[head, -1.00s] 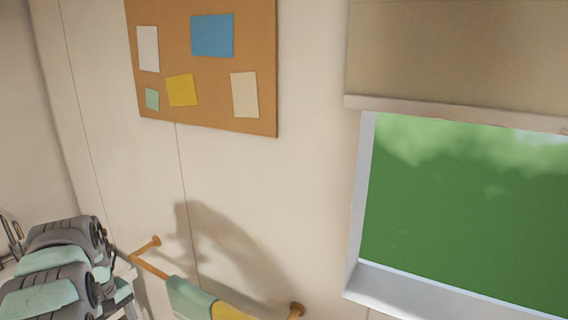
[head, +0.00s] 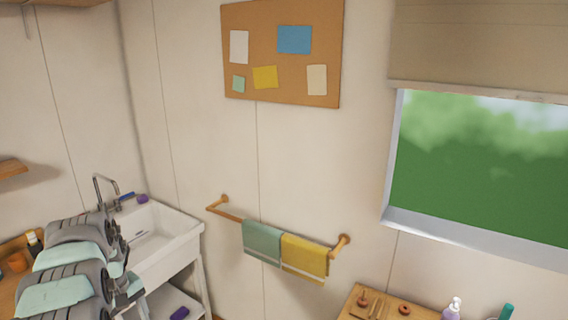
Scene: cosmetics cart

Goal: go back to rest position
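My arm's grey and mint links show at the lower left of the head view, in front of the white sink (head: 180,232) and a wooden surface. I cannot make out my gripper or its fingers among them. Whether it holds anything does not show.
A towel rail (head: 228,214) with a green towel (head: 262,243) and a yellow towel (head: 304,257) is on the wall. A wooden cart top (head: 352,312) with a pump bottle (head: 452,309) is at the lower right. A corkboard (head: 282,90) and a window (head: 480,170) are above.

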